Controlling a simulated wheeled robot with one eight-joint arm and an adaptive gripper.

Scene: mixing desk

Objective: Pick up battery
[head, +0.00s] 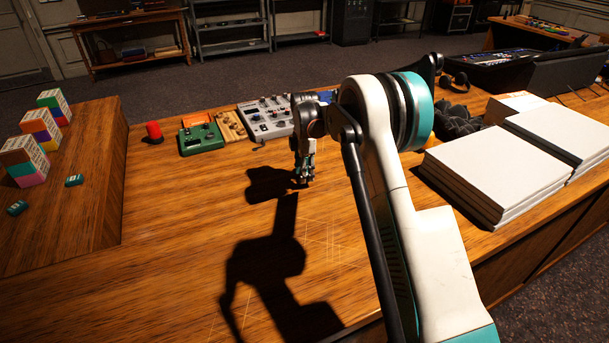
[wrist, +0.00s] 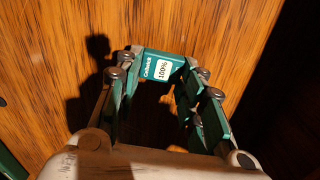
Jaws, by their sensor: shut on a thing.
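The battery is too small and covered there to make out. I cannot tell whether it touches the desk top.
Two small teal blocks (head: 74,180) (head: 17,207) lie on the raised wooden section at left, near coloured box stacks (head: 49,117). White slabs (head: 497,171) lie right. The desk's front middle is clear.

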